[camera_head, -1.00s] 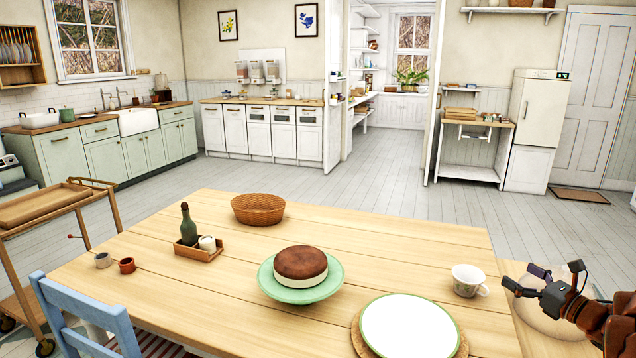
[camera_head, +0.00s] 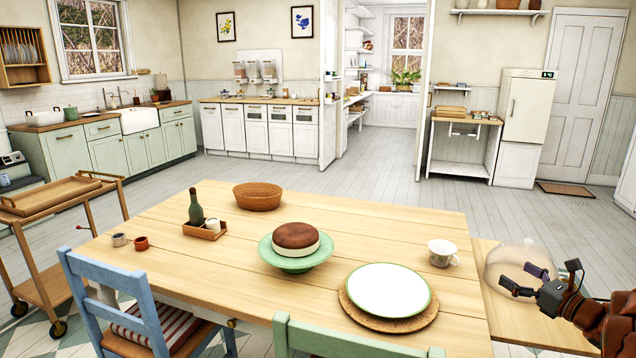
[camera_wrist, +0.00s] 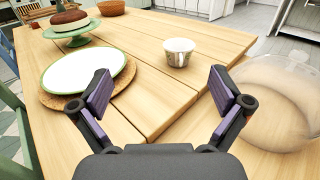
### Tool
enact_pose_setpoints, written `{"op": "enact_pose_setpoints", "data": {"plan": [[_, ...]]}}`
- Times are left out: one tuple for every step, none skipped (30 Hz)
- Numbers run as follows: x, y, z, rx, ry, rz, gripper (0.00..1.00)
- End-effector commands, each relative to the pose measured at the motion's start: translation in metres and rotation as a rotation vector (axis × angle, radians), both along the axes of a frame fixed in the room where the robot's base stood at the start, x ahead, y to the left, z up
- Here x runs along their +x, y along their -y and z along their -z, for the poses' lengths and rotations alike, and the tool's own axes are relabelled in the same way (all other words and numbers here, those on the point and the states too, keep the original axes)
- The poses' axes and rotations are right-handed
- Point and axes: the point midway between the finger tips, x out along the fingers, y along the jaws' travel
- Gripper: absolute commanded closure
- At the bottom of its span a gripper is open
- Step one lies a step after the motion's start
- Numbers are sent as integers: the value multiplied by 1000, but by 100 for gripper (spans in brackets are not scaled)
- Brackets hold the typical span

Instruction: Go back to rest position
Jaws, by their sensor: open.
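My gripper (camera_head: 526,281) is open and empty at the right of the head view, above the lower side surface at the table's right end. In the wrist view my gripper (camera_wrist: 163,95) has its two fingers spread wide with nothing between them. A white patterned cup (camera_head: 443,253) stands upright on the wooden table (camera_head: 345,228), apart from my gripper. The cup also shows beyond the fingers in the wrist view (camera_wrist: 179,52). A clear glass dome (camera_head: 510,262) stands just behind my gripper in the head view, partly covered by it.
A white plate (camera_head: 388,290) lies on a cork mat (camera_head: 420,321). A cake (camera_head: 297,236) sits on a green stand (camera_head: 296,262). A basket (camera_head: 257,197) and a tray with a bottle (camera_head: 195,208) stand farther left. Blue (camera_head: 100,278) and green (camera_head: 345,337) chairs line the near edge.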

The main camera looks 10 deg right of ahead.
Motion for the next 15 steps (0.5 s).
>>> {"op": "enact_pose_setpoints", "data": {"plan": [[2,1,0,5,-8,10,0],[4,2,0,9,-16,21,0],[6,5,-1,17,-25,37,0],[7,8,-2,23,-32,50,0],[8,10,-3,29,-39,64,0],[9,14,-3,39,-50,83,0],[10,16,-3,46,-59,97,0],[12,18,-3,55,-69,112,0],[14,20,-4,66,-78,130,0],[16,22,-4,77,-87,144,0],[18,23,-5,88,-96,160,0],[21,25,-5,103,-110,182,0],[23,26,-5,114,-119,200,0],[25,28,-7,128,-127,217,0],[28,29,-8,147,-140,243,0]]}}
